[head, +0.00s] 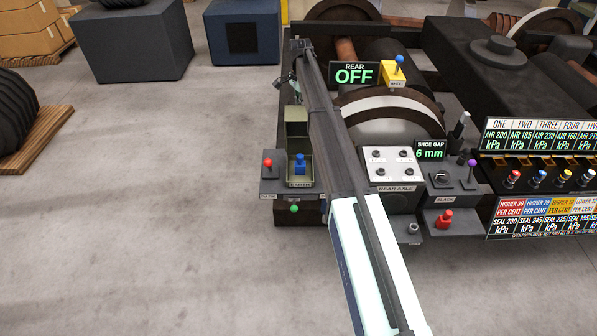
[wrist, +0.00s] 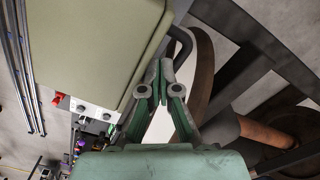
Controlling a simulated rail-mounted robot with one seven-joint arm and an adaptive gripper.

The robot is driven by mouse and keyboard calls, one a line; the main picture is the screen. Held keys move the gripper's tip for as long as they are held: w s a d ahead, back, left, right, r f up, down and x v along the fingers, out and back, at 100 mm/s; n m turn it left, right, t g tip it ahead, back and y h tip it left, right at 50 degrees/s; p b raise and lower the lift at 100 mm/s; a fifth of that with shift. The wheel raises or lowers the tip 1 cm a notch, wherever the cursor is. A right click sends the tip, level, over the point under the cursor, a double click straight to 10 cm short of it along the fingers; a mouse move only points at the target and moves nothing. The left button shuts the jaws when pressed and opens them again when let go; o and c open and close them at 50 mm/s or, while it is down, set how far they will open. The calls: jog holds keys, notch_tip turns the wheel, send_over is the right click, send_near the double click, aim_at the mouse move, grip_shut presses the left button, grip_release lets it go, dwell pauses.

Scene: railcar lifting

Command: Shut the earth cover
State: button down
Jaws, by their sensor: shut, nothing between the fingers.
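The earth cover (head: 296,121) is an olive-green lid. In the head view it stands raised at the back of the small earth box, beside my arm. A blue knob (head: 300,163) shows uncovered in the box above the EARTH label (head: 299,184). In the wrist view a large olive panel (wrist: 85,45), apparently the cover, fills the upper left. My gripper (wrist: 162,68) is shut and empty, with its fingertips close to the right of that panel. I cannot tell whether they touch it. In the head view my arm hides most of the gripper.
A red knob (head: 267,162) stands left of the earth box and a green knob (head: 294,208) below it. The REAR AXLE block (head: 393,168) and wheel (head: 395,115) lie to the right of my arm.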

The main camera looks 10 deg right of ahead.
aim_at(300, 114)
jog(key=shift+s+a, duration=0.15)
jog(key=shift+s, duration=1.05)
jog(key=shift+s+a, duration=0.2)
jog(key=shift+s, duration=1)
jog(key=shift+s+a, duration=0.15)
jog(key=shift+s, duration=1.05)
jog(key=shift+r, duration=0.1)
jog(key=shift+r+p, duration=2.45)
jog(key=shift+r, duration=2.5)
